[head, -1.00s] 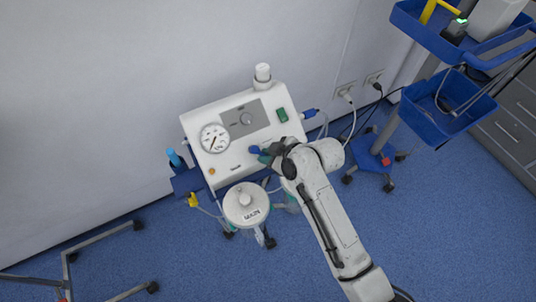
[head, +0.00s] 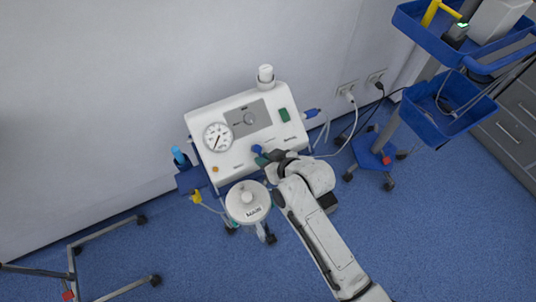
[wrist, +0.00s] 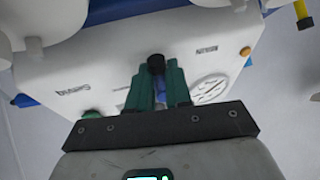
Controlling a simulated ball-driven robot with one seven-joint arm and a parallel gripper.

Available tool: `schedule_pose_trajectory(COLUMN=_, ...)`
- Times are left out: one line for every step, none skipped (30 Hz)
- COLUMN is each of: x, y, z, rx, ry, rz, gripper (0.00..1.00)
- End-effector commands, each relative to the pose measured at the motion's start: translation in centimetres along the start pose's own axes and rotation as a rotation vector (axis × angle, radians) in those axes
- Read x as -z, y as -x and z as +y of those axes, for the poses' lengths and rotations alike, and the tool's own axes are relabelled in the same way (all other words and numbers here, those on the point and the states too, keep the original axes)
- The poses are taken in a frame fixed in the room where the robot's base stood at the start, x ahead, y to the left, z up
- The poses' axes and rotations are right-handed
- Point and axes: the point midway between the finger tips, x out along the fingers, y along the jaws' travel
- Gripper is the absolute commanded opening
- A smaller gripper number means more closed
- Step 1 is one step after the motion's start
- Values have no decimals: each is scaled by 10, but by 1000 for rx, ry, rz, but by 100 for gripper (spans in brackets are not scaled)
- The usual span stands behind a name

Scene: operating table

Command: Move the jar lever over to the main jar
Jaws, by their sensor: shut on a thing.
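The jar lever is a small blue lever (head: 257,149) low on the sloping front of a white suction unit (head: 205,170). My gripper (head: 263,156) reaches it from the lower right and is shut on it. In the wrist view the two green fingers of my gripper (wrist: 158,88) stand on either side of the blue lever (wrist: 160,91), with a dark knob showing between their tips. The main jar (head: 246,205), white-lidded and labelled MAIN, hangs below the unit, left of my arm. The second jar is hidden behind my arm in the head view.
A round gauge (head: 217,137) and a green switch (head: 284,115) are on the panel. A blue-trayed trolley (head: 445,110) stands at right, with cables near the wall. A metal frame (head: 110,230) stands at lower left. Blue floor is open in front.

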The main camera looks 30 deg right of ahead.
Motion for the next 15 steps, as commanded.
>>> schedule_pose_trajectory(x=0, y=1, z=-3, rx=-11, ry=-40, rz=7, gripper=0)
schedule_pose_trajectory(x=0, y=0, z=-5, rx=-18, ry=-66, rz=13, gripper=0)
schedule_pose_trajectory(x=-1, y=0, z=-6, rx=-28, ry=-102, rz=19, gripper=0)
schedule_pose_trajectory(x=-1, y=0, z=-7, rx=-36, ry=-128, rz=26, gripper=0)
schedule_pose_trajectory(x=-1, y=-1, z=-8, rx=-44, ry=-155, rz=31, gripper=0)
schedule_pose_trajectory(x=-1, y=-2, z=-10, rx=-54, ry=-190, rz=40, gripper=0)
schedule_pose_trajectory(x=-1, y=-2, z=-11, rx=-61, ry=-217, rz=44, gripper=0)
schedule_pose_trajectory(x=-1, y=-3, z=-12, rx=-69, ry=-243, rz=50, gripper=0)
schedule_pose_trajectory(x=-1, y=-3, z=-13, rx=-79, ry=-277, rz=58, gripper=0)
schedule_pose_trajectory(x=-1, y=-4, z=-14, rx=-86, ry=-303, rz=63, gripper=0)
schedule_pose_trajectory(x=-1, y=-4, z=-14, rx=-94, ry=-326, rz=69, gripper=0)
schedule_pose_trajectory(x=-1, y=-5, z=-16, rx=-103, ry=-359, rz=76, gripper=0)
schedule_pose_trajectory(x=-1, y=-5, z=-16, rx=-110, ry=-383, rz=81, gripper=0)
schedule_pose_trajectory(x=0, y=-6, z=-17, rx=-116, ry=-406, rz=86, gripper=0)
schedule_pose_trajectory(x=0, y=-6, z=-18, rx=-124, ry=-436, rz=93, gripper=0)
